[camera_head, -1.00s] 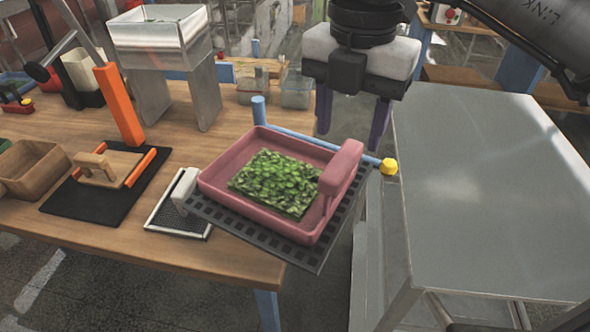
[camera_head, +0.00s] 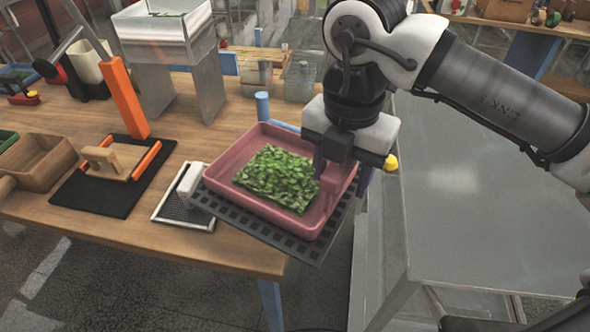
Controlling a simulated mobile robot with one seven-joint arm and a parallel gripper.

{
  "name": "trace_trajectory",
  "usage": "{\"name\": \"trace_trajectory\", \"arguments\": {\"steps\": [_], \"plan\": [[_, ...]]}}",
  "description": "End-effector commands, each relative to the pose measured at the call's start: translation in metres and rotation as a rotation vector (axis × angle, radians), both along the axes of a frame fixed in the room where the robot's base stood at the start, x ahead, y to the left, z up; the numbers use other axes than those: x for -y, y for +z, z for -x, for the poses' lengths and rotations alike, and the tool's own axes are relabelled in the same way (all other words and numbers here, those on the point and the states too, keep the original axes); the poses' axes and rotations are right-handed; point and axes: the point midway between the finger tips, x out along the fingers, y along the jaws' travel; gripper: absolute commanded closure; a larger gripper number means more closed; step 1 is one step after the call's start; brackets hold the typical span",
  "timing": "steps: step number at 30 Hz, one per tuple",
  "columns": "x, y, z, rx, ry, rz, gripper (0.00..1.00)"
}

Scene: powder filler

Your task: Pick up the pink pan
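The pink pan (camera_head: 228,155) holds a pile of green leaves (camera_head: 275,178). It rests on a dark perforated rack (camera_head: 262,232) that juts past the table's front right corner. Its raised pink handle (camera_head: 325,192) is on the right side and partly hidden by my gripper (camera_head: 342,176). My gripper points down over the handle. Its two purple fingers are spread apart, one on each side of the handle. I cannot tell whether they touch it.
A small framed mesh tray (camera_head: 182,208) lies left of the rack. A grey metal table (camera_head: 480,200) stands to the right, its top clear.

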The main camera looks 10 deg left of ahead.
Motion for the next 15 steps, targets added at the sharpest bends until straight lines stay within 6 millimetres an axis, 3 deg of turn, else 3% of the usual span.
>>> {"name": "trace_trajectory", "arguments": {"steps": [2,11,15], "plan": [[0.0,0.0002,0.0,0.0,0.0,0.0,0.61],[0.0,0.0004,0.0,0.0,0.0,0.0,1.0],[-0.0001,0.0008,-0.0001,0.0,0.0,-0.001,1.0]]}}
